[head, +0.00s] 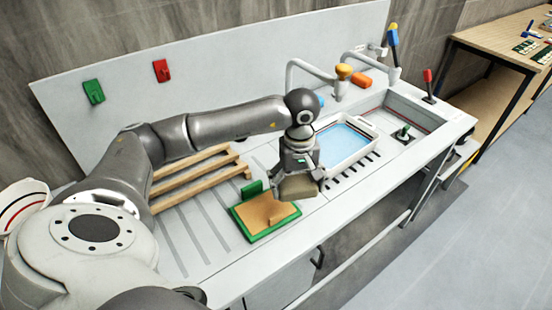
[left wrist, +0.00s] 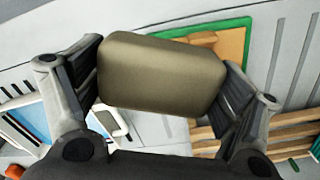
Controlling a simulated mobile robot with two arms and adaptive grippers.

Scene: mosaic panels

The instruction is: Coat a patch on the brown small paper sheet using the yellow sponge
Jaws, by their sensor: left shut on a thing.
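My left gripper (head: 298,172) is shut on a dull yellow-brown block (head: 299,188), which I take for the sponge. In the left wrist view the sponge (left wrist: 160,74) sits between both fingers and fills the middle. The brown sheet (head: 258,212) lies in a green-edged frame (head: 251,238) on the counter. In the head view the sponge is just beyond the sheet's right far corner and appears raised. In the left wrist view the sheet (left wrist: 232,48) shows partly behind the sponge. A small brown piece (left wrist: 203,38) lies on it. My right gripper is not in view.
A white basin of blue water (head: 372,155) stands right of the gripper. A wooden rack (head: 195,175) lies left, behind the frame. Grooved counter (head: 190,240) is clear left of the frame.

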